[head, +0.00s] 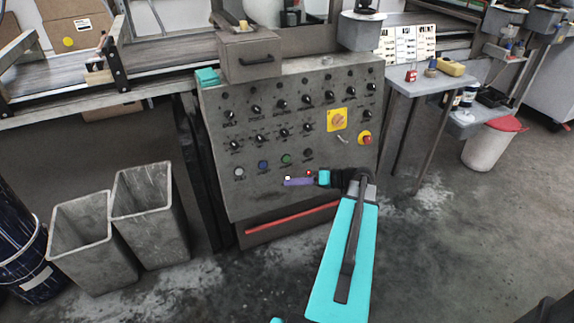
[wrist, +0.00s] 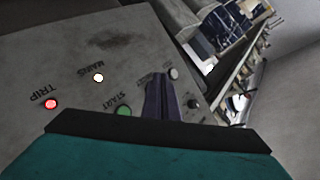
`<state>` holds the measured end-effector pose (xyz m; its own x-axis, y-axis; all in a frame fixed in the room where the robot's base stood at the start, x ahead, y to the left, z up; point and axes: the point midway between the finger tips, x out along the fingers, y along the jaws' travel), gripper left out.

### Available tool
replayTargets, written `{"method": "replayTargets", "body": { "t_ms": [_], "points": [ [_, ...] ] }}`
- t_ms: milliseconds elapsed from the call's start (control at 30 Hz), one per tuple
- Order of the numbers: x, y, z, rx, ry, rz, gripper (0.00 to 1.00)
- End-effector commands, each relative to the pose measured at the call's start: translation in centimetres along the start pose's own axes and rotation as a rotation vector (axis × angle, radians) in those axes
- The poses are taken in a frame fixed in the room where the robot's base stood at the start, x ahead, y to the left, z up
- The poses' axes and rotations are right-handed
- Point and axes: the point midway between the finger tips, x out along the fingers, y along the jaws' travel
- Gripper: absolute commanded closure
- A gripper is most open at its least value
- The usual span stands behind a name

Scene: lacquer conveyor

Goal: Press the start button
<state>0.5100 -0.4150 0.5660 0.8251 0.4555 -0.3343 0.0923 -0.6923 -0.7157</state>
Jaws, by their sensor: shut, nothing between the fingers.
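The start button is the round green button (head: 286,159) in the lower button row of the grey control panel (head: 225,195). In the wrist view the green button (wrist: 124,110) has the label START beside it. My gripper (head: 288,182), with purple fingers, is just below the green button in the head view. In the wrist view my gripper (wrist: 158,78) has its fingers together and empty, to the right of the green button. I cannot tell whether the fingertips touch the panel.
A blue button (head: 262,165) and a white button (head: 239,171) are left of the green one. A lit red TRIP lamp (wrist: 50,103) and white MAINS lamp (wrist: 98,77) are close by. A red button (head: 366,138) and yellow-plated switch (head: 337,119) are at upper right.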

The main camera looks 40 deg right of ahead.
Motion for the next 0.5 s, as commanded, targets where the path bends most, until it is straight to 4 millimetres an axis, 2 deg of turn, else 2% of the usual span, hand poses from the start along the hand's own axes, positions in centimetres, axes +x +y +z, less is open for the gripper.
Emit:
{"method": "replayTargets", "body": {
  "t_ms": [100,200,500],
  "points": [
    [-2.5,0.7,-1.5,-0.039,0.063,-0.002,1.0],
    [-3.6,0.7,-2.2,-0.058,0.091,-0.003,1.0],
    [-4.0,0.6,-2.6,-0.066,0.101,-0.005,1.0]
  ]
}}
